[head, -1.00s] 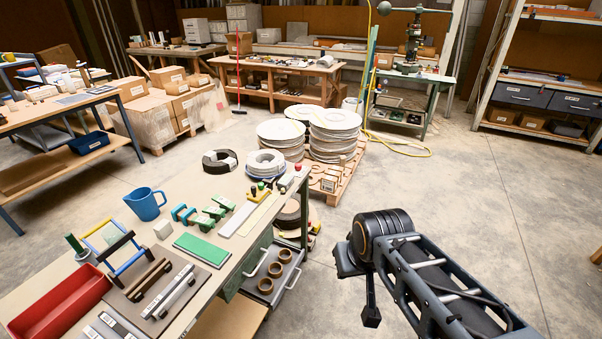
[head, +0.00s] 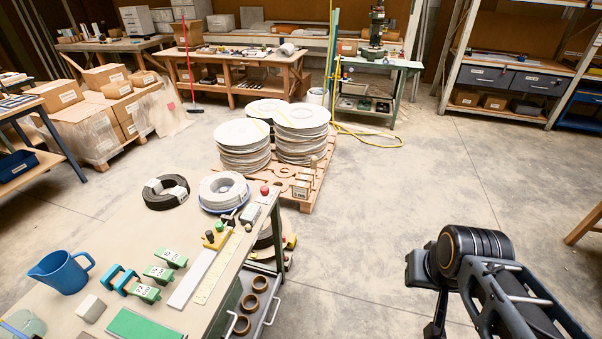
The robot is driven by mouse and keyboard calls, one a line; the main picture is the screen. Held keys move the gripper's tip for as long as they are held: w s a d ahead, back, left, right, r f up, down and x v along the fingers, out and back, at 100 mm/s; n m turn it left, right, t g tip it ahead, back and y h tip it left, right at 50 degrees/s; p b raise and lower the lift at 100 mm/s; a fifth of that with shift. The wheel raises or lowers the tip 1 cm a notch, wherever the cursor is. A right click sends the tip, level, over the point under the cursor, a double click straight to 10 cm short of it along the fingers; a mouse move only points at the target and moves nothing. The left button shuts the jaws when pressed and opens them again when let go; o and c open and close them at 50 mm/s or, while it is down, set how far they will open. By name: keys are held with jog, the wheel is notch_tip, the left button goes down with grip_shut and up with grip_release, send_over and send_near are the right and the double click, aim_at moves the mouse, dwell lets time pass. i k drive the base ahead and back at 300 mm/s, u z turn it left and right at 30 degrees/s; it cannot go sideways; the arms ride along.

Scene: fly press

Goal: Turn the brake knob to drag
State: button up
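The fly press (head: 376,30) stands at the back, right of centre, on a small green-legged bench (head: 405,64). Its top is cut off by the picture's upper edge. It is too far and small for me to make out a brake knob. My arm (head: 470,250) shows at the lower right, over open floor and far from the press. I cannot see my gripper's fingers in this view.
A workbench (head: 150,250) with tools and a blue jug (head: 61,272) fills the lower left. A pallet (head: 318,190) with stacked white discs stands beyond it. A yellow hose (head: 372,136) lies before the press bench. Concrete floor (head: 400,190) is clear right of the pallet.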

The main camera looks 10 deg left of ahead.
aim_at(265, 189)
jog(key=z, duration=0.05)
jog(key=i, duration=0.75)
jog(key=u, duration=0.9)
jog(key=i, duration=0.65)
jog(key=u, duration=0.75)
